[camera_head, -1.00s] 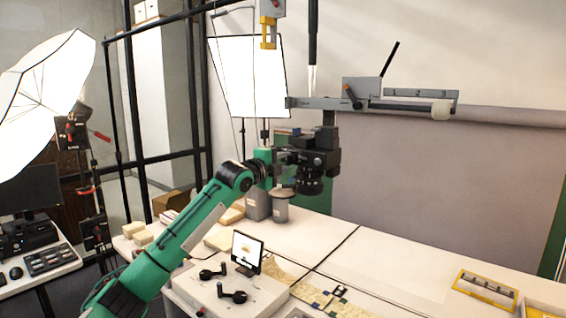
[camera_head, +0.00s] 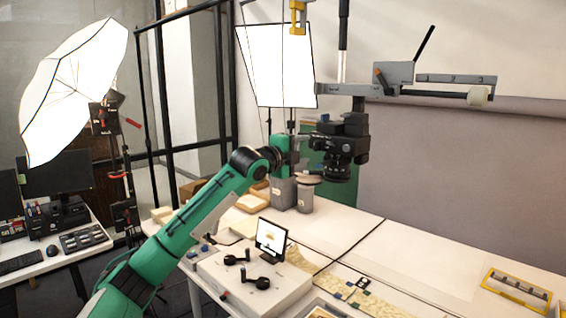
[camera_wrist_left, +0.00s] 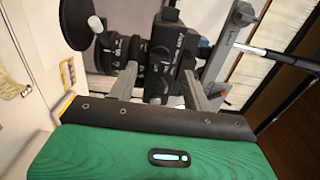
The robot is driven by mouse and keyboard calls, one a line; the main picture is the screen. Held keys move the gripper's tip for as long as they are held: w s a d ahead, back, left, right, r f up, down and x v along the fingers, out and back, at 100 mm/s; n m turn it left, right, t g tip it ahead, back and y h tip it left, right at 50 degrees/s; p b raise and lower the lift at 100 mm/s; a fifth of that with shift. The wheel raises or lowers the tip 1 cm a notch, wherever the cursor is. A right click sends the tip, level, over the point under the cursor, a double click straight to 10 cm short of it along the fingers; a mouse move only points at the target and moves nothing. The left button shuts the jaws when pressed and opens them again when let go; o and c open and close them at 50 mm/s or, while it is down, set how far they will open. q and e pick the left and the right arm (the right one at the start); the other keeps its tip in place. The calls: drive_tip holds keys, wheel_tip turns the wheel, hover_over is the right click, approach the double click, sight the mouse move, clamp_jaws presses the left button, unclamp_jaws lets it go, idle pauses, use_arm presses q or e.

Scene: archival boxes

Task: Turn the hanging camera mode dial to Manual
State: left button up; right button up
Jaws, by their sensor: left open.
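The black camera (camera_head: 340,150) hangs lens-down from a grey horizontal arm above the white table. My left gripper (camera_head: 303,143) is at the camera's left side in the head view, with its fingertips hard to make out there. In the left wrist view, the black camera body (camera_wrist_left: 186,52) and its ribbed lens (camera_wrist_left: 122,48) fill the space ahead. My left gripper's grey fingers (camera_wrist_left: 160,84) are open and spread, with the camera beyond and between them. I cannot tell whether they touch it. I cannot make out the mode dial or its setting. My right gripper is out of view.
The grey support arm (camera_head: 400,88) spans above the camera. A small screen (camera_head: 270,237) and two black levers stand on a white box (camera_head: 248,282) below. A yellow-framed tray (camera_head: 517,291) lies at right; the table between is mostly clear.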

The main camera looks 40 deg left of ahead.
use_arm(q)
drive_tip(key=s+b, duration=0.3)
drive_tip(key=s, duration=0.6)
drive_tip(key=shift+s+a+b, duration=0.3)
drive_tip(key=shift+a, duration=0.05)
